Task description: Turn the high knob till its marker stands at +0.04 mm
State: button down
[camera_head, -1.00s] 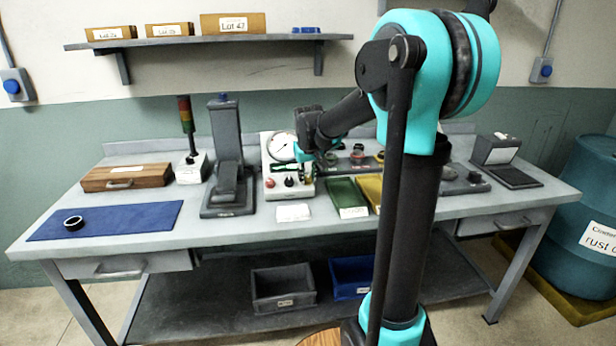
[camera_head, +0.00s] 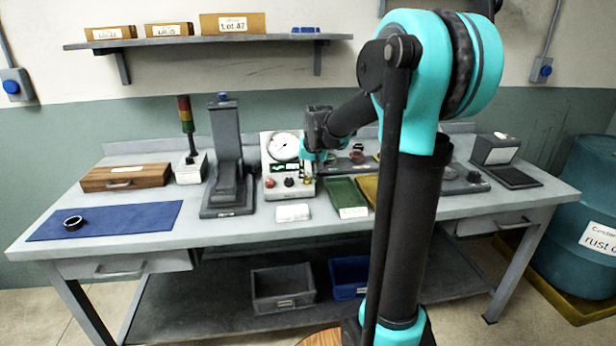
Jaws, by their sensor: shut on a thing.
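The gauge box (camera_head: 267,149) stands on the bench in the middle, with a round white dial (camera_head: 284,147) on its face. A red knob or button (camera_head: 269,183) and a black knob (camera_head: 289,182) sit on its lower front. My gripper (camera_head: 307,174) points down at the right side of this box, shut at the rightmost knob, which I take to be the high knob. The gripper and wrist cover most of that knob. The marker and scale are too small to read.
A grey column device (camera_head: 226,145) stands close left of the box. A white card (camera_head: 293,212) lies in front. Green (camera_head: 346,192) and yellow trays are at the right. A black ring (camera_head: 73,223) lies on the blue mat (camera_head: 150,216). The front bench strip is clear.

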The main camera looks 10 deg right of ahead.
jog(key=shift+d+m+y, duration=0.1)
jog(key=shift+m+y, duration=0.4)
jog(key=shift+m, duration=1.4)
jog(key=shift+t, duration=0.3)
jog(key=c, duration=1.3)
grip_release()
jog(key=v, duration=1.2)
jog(key=s+d+f+n+g+h, duration=0.1)
jog(key=s+f+n, duration=0.4)
jog(key=s+f, duration=2)
jog(key=shift+d+n+h, duration=0.3)
jog(key=shift+d+n, duration=0.1)
jog(key=shift+d, duration=0.15)
